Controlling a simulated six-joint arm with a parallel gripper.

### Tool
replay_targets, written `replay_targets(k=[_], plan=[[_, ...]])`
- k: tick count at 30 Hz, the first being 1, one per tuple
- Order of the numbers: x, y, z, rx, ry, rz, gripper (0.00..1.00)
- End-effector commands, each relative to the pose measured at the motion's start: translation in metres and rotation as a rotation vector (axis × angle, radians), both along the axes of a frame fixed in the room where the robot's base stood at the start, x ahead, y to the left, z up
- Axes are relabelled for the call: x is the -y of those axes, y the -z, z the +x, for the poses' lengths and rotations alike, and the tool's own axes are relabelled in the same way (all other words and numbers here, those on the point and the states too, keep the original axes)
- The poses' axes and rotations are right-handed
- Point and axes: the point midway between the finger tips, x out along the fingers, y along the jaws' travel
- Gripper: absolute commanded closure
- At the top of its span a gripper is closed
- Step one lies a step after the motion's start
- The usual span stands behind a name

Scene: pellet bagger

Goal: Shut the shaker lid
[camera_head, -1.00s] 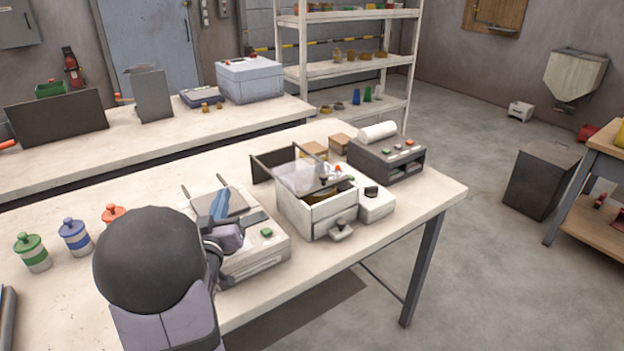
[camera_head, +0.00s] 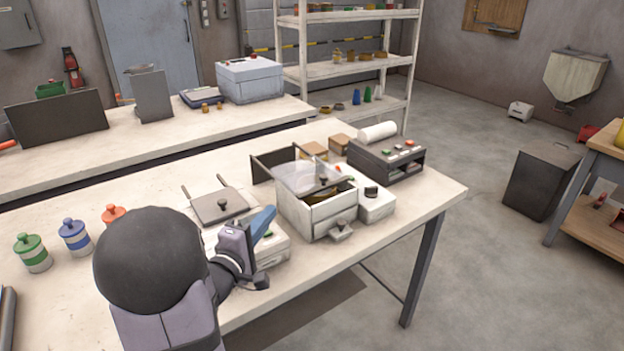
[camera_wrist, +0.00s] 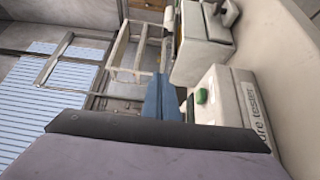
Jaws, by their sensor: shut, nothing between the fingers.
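The shaker seems to be the white box (camera_head: 330,211) with a drawer front, right of the middle of the bench. A clear panel with dark edges (camera_head: 292,176) stands raised and tilted over its top, apparently the lid; its hinge is not clear to me. My gripper (camera_head: 264,222) has blue fingers, shut and empty, just left of and in front of the white box, above the moisture tester. In the wrist view the shut blue fingers (camera_wrist: 162,98) are beside the tester's green button (camera_wrist: 202,96), apart from the box, as far as I can tell.
The white tester (camera_head: 272,246) lies under my gripper, with a grey flap (camera_head: 222,206) behind it. A small white unit with a black knob (camera_head: 371,191) and a dark printer-like device (camera_head: 386,160) stand right of the box. Coloured jars (camera_head: 74,236) stand at the left.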

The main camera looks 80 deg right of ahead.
Motion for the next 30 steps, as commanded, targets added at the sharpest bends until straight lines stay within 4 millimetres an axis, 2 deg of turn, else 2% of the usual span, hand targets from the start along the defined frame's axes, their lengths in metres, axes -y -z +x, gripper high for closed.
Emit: replay_targets(k=[5,11,30], plan=[[0.007,0.000,-0.002,0.002,0.002,0.001,1.00],[0.030,0.000,-0.007,0.003,0.003,0.000,1.00],[0.150,-0.001,-0.029,0.004,0.002,-0.001,1.00]])
